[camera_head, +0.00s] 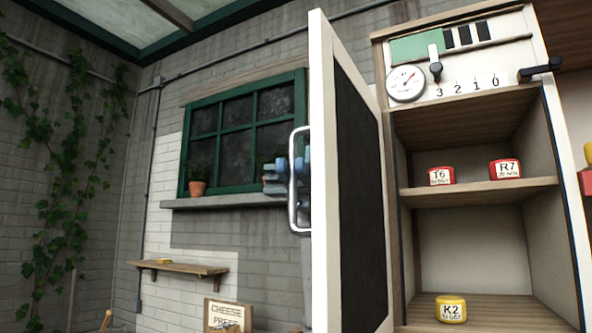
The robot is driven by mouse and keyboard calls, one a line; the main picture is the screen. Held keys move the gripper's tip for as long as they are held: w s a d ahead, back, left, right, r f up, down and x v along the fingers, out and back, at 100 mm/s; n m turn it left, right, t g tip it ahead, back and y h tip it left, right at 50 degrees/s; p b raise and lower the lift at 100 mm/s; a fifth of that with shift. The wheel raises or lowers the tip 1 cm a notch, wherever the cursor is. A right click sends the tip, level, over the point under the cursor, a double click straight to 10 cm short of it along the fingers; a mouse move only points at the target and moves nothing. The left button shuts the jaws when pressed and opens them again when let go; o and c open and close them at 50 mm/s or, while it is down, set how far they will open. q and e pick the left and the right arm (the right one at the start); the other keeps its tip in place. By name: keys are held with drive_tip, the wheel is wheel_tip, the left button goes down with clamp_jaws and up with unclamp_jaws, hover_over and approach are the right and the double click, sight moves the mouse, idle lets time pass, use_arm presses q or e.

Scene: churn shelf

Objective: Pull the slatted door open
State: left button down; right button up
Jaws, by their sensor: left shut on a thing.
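The door (358,190) stands swung open at the left side of the cabinet (470,118). It has a pale frame and a dark inner panel; I see its inner side and free edge, and no slats show from here. A metal bar handle (294,215) sticks out to the left of the door's edge. My left gripper (291,172), blue-grey, is shut on this handle about halfway up. The door hides most of my left arm. My right gripper is not in view.
Inside the cabinet, two red tins, T6 (441,176) and R7 (505,169), stand on the shelf, and a yellow tin K2 (451,309) stands below. A dial panel (470,52) is above. A wooden wall shelf (178,268) and a green window (245,130) are left.

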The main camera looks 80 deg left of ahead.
use_arm(q)
drive_tip(key=c, duration=1.6)
unclamp_jaws()
drive_tip(key=shift+o, duration=0.2)
drive_tip(key=v, duration=1)
drive_tip(key=shift+w+a, duration=0.25)
drive_tip(key=shift+a, duration=0.05)
